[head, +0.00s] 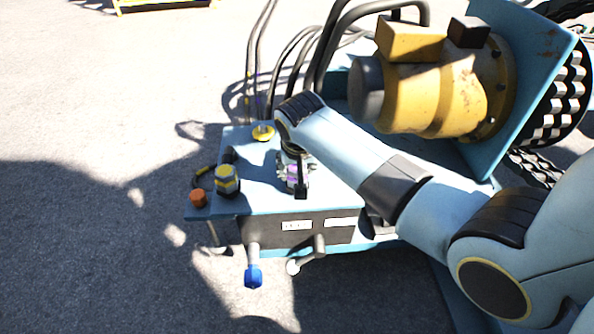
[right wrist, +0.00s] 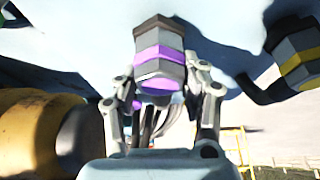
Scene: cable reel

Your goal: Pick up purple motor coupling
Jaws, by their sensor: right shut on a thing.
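The purple motor coupling (right wrist: 160,55) is a grey hexagonal piece with purple bands. In the right wrist view it sits between the fingers of my right gripper (right wrist: 165,90), which is shut on it. In the head view my right gripper (head: 297,180) points down over the blue box top (head: 262,198), with a bit of purple coupling (head: 293,172) showing between its fingers. Most of the coupling is hidden there by the gripper and wrist. I cannot tell whether its base touches the box top. My left gripper is not in view.
A yellow-banded coupling (head: 227,181), an orange cap (head: 198,198) and a yellow round piece (head: 263,132) sit on the box top. A blue-tipped handle (head: 253,275) sticks out in front. A large yellow motor (head: 425,95) and black cables (head: 300,55) stand behind.

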